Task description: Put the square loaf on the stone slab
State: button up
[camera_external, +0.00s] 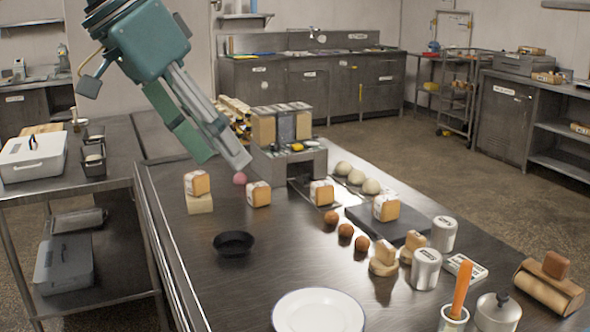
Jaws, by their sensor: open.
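Several square loaves with orange-brown faces and white tops show in the external view. One loaf (197,184) rests on a pale block (200,204), two more, a left one (258,194) and a right one (321,193), stand on the steel table, and another loaf (386,208) stands on the dark flat slab (362,219). I cannot tell which one is the task's loaf. My gripper (222,161) is open and empty, with its fingers pointing down and right above the two left loaves. A pink ball (239,178) shows just below the fingertips.
A black bowl (233,243) and a white plate (318,312) are nearer on the table (190,265). Brown balls (346,231), pale dough balls (371,186), stacked rolls (383,258) and metal canisters (426,269) surround the slab. A grey stand (290,165) is behind the loaves.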

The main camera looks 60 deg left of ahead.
jog(key=s+d+f+m+t, duration=0.1)
jog(key=s+f+m, duration=0.1)
jog(key=s+f, duration=0.2)
jog(key=shift+s+d, duration=0.2)
jog(key=shift+s, duration=0.8)
